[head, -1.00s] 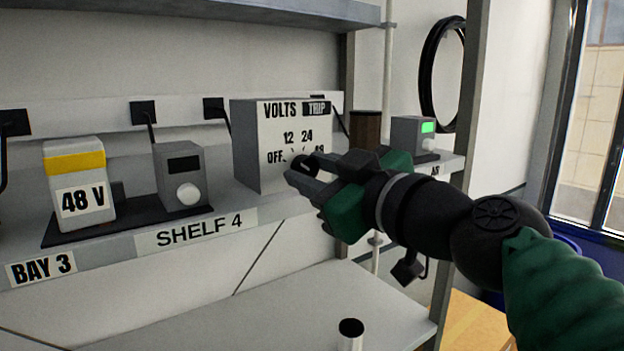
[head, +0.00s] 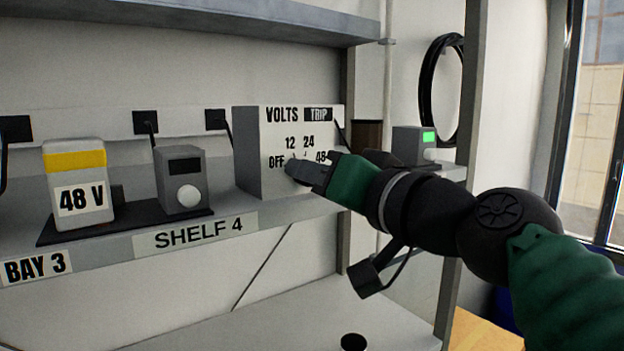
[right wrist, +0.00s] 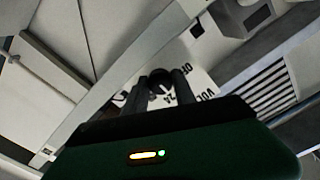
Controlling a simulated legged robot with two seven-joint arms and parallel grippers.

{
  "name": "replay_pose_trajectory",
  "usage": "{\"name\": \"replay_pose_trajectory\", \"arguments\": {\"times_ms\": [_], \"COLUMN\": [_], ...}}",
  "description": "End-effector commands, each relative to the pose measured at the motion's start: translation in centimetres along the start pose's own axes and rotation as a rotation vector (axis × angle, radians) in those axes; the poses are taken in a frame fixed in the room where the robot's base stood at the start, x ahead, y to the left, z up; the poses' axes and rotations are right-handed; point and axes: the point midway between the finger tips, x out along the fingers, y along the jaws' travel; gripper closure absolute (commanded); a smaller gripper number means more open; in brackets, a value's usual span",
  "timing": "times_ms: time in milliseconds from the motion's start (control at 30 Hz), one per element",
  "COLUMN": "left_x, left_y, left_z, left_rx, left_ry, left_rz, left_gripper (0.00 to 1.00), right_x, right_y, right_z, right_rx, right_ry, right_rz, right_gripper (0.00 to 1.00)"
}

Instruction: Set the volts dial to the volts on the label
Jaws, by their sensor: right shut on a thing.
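The volts box (head: 255,175) stands on the shelf, its face marked VOLTS with OFF, 12, 24 and 48. My right gripper (head: 300,170) is at the lower part of that face, shut on the dark round volts dial, which its fingers mostly hide in the head view. In the right wrist view the dial (right wrist: 158,86) sits between the fingertips, with a small white mark near the 24; its exact setting is hard to tell. The label (head: 82,198) reading 48 V is on a white unit with a yellow band at the left. My left gripper is not in view.
A grey unit with a white knob (head: 182,180) stands between the labelled unit and the volts box. A small box with a green screen (head: 414,147) is at right, behind my arm. A shelf post (head: 462,200) rises near my right arm. The lower shelf looks largely clear.

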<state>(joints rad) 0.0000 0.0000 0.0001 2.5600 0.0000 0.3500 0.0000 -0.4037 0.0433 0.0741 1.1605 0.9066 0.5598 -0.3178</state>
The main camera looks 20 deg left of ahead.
Motion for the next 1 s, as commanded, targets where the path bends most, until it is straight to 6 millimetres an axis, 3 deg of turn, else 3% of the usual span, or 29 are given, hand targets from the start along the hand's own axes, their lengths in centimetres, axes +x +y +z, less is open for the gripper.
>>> {"name": "replay_pose_trajectory", "arguments": {"times_ms": [1000], "left_x": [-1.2], "left_y": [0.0], "left_z": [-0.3], "left_rx": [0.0], "left_ry": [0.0], "left_rz": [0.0], "left_gripper": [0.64], "right_x": [0.0], "right_y": [0.4], "right_z": [-0.1], "right_rx": [0.938], "right_ry": [0.003], "right_rz": [0.005], "right_gripper": [1.0]}}
